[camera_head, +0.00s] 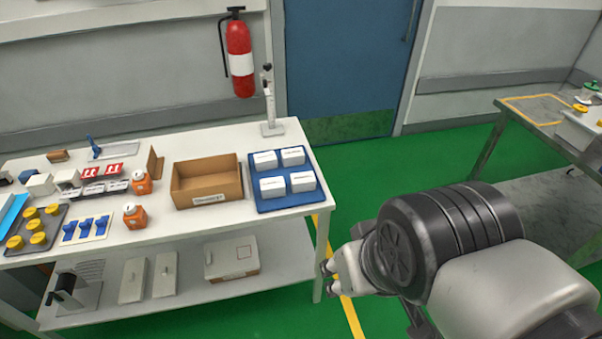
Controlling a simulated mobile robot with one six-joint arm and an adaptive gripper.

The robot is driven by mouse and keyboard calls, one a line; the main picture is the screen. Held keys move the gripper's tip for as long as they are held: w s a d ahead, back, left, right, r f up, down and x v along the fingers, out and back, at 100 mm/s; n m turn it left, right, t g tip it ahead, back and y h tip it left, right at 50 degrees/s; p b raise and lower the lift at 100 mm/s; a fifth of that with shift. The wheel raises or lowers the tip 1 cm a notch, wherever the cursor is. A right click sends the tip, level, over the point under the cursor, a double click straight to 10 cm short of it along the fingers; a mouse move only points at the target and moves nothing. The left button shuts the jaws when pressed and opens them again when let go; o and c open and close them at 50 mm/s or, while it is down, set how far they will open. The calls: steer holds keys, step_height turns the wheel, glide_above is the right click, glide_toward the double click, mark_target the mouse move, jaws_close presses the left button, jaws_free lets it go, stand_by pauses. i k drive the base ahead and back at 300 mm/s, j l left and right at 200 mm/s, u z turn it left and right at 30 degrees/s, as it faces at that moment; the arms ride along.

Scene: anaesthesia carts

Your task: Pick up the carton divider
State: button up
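A thin brown cardboard piece, which looks like the carton divider (155,163), stands upright on the white table. It is just left of an open brown carton (208,203) with a white label on its front; the carton looks empty. My gripper (329,280) is off the table's right front corner, lower in the picture than the tabletop and well to the right of the divider. Its dark fingertips are small and partly overlapping, so its opening is unclear. I see nothing held in it.
Two orange bottles (135,216) stand close to the divider and carton. A blue tray (282,200) with several white boxes lies right of the carton. A white stand (270,115) is behind it. Blue and yellow parts fill the table's left side.

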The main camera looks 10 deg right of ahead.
mark_target(154, 164)
steer(key=i+j+u, duration=0.35)
steer(key=j, duration=0.35)
steer(key=i+j+u, duration=0.35)
steer(key=i+j, duration=0.2)
steer(key=i+j+u, duration=0.35)
steer(key=i, duration=0.35)
